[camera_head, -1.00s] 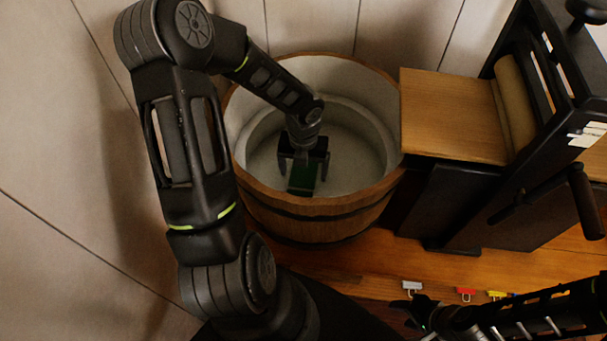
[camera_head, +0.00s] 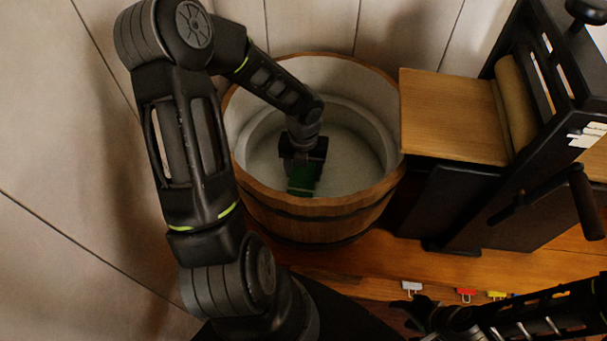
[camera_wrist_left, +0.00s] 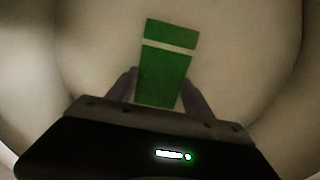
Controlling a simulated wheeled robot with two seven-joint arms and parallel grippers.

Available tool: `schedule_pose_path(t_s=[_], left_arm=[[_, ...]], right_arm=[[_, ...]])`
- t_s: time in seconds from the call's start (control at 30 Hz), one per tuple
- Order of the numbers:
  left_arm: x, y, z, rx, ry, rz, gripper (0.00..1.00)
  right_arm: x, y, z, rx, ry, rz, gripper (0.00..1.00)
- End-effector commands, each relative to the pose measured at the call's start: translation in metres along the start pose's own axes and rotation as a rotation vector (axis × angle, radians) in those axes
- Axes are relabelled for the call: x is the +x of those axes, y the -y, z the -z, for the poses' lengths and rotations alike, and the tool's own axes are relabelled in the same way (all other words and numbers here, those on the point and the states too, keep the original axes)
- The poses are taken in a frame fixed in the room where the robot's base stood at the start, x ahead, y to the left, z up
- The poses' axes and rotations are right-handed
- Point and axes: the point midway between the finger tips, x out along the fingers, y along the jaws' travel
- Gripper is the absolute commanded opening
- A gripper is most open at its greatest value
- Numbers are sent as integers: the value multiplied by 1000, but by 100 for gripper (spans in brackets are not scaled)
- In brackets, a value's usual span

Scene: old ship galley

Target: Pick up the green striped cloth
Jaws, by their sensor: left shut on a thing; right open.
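The green striped cloth (camera_head: 303,184) is inside the wooden tub (camera_head: 318,206), low against its pale inner floor. In the left wrist view the cloth (camera_wrist_left: 168,65) is a green rectangle with one pale stripe near its far end. My left gripper (camera_head: 301,172) reaches down into the tub and is shut on the cloth, one finger on each side (camera_wrist_left: 160,88). I cannot tell whether the cloth touches the floor. My right gripper (camera_head: 420,316) is at the bottom of the head view, away from the tub; it is open and empty.
A wringer with a dark frame (camera_head: 455,205), a roller (camera_head: 514,100) and a wooden board (camera_head: 452,115) stands right of the tub. White (camera_head: 411,287), red (camera_head: 465,293) and yellow (camera_head: 496,295) clips lie near my right arm. A panelled wall rises behind.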

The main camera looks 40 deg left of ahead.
Motion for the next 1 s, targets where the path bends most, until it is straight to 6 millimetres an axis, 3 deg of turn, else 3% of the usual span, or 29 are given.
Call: schedule_pose_path(t_s=[0.17, 0.63, 0.87, 1.0], left_arm=[[0, 0, 0, 0, 0, 0, 18], [-11, 0, -1, -1, 2, 0, 18], [-46, 0, -1, -1, 5, 0, 18], [-83, 0, -2, -1, 7, -1, 18]], right_arm=[[0, 0, 0, 0, 0, 0, 47], [-4, 1, 0, 0, 0, 0, 47], [-13, 5, 0, 1, 0, 0, 47], [-22, 9, 0, 1, 0, 0, 47]])
